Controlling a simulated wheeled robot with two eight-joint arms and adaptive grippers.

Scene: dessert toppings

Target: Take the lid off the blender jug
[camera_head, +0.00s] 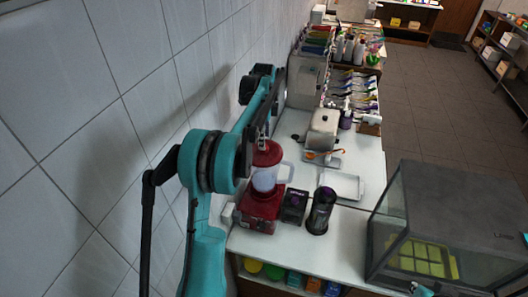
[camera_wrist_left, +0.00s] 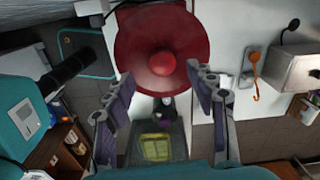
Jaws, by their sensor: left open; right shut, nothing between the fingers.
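The blender jug (camera_head: 264,180) is a clear jug with a handle, upright on a red blender base (camera_head: 258,208) near the tiled wall. Its red lid (camera_head: 267,153) is on top. In the left wrist view the lid (camera_wrist_left: 138,38) is a wide red disc with a round knob (camera_wrist_left: 162,63) in the middle. My left gripper (camera_head: 265,134) is above the lid, pointing down, open and empty.
A small black box (camera_head: 294,205) and a dark cylinder (camera_head: 321,211) stand right of the blender. A white tray (camera_head: 341,185) and a toaster-like metal box (camera_head: 323,129) are further back. A glass case (camera_head: 440,185) stands at the right.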

